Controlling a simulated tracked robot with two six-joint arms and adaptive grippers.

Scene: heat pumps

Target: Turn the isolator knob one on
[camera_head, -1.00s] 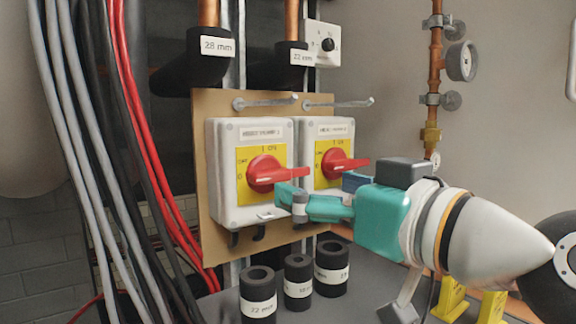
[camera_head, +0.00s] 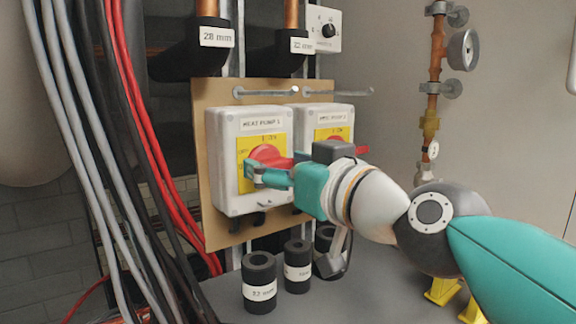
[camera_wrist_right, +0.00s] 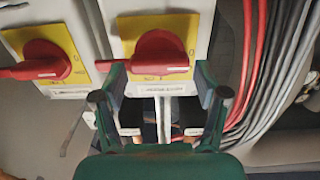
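The left isolator box (camera_head: 228,192), labelled heat pump 1, is a pale box with a yellow plate and a red knob (camera_head: 268,153). Its handle lies roughly horizontal, pointing right. My right gripper (camera_head: 262,176) is at the front of this knob and covers part of it. In the right wrist view, which is upside down, the red knob (camera_wrist_right: 158,56) shows just ahead of the open gripper (camera_wrist_right: 161,80), between the lines of its fingers. The handle end is near the left finger; contact cannot be told. My left gripper is not in view.
The right isolator, with its own red knob (camera_head: 334,135), is partly behind my right gripper. Metal rods (camera_head: 336,92) stick out above both boxes. Cables (camera_head: 140,150) hang on the left. Several black pipe insulation pieces (camera_head: 260,280) stand on the grey surface below.

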